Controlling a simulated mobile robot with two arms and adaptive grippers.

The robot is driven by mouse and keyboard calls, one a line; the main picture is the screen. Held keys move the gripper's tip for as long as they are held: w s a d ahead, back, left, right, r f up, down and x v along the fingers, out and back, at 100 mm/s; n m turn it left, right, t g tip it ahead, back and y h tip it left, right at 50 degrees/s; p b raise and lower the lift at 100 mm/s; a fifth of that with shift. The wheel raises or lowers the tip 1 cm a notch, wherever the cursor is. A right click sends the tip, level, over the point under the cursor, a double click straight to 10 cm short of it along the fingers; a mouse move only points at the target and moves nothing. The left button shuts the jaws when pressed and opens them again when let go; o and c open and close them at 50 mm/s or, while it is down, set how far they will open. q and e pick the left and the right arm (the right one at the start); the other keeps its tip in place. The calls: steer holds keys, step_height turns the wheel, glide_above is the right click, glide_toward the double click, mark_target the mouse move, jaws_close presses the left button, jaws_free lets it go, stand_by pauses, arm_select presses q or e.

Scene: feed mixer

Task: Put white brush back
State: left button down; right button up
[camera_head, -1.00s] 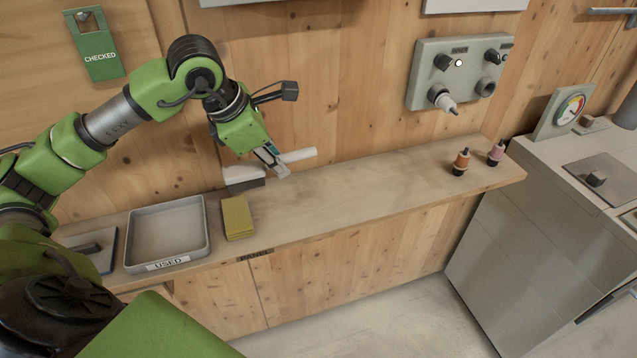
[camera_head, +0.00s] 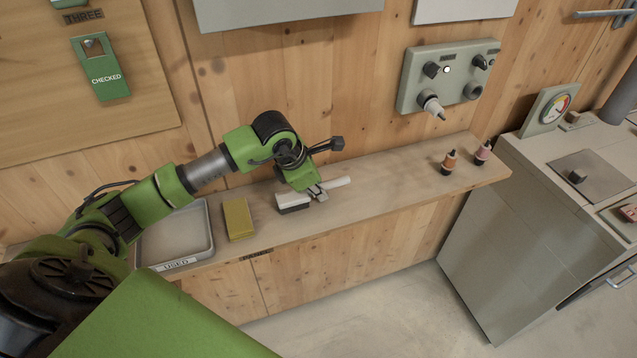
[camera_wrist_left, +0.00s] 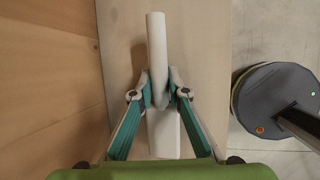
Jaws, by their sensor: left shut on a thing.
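The white brush (camera_head: 293,200) has a white handle and head with dark bristles underneath. My left gripper (camera_head: 318,192) is shut on its handle, over the shelf to the right of the yellow block. In the left wrist view the brush (camera_wrist_left: 157,40) runs lengthwise between the two fingers of the gripper (camera_wrist_left: 160,92). The brush is at or just above the shelf surface; I cannot tell whether the bristles touch it. My right gripper is not in view.
A wooden shelf (camera_head: 385,188) runs along the wall. It bears a grey tray marked USED (camera_head: 175,262), a yellow block (camera_head: 238,218) and two small bottles, orange (camera_head: 449,162) and pink (camera_head: 482,152). A control panel (camera_head: 415,95) is above. The shelf's middle is clear.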

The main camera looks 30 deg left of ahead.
arm_select(q)
steer(key=shift+f, duration=0.1)
steer(key=shift+f+b, duration=0.15)
steer(key=shift+b, duration=0.15)
steer(key=c, duration=2)
jaws_free()
steer(key=shift+o, duration=0.2)
steer(key=shift+r+p, duration=0.3)
steer(key=shift+s+r, duration=0.15)
steer(key=shift+r, duration=0.1)
steer(key=b+v, duration=0.3)
steer(key=v, duration=0.8)
steer(key=shift+s+r, duration=0.1)
steer(key=shift+s, duration=0.05)
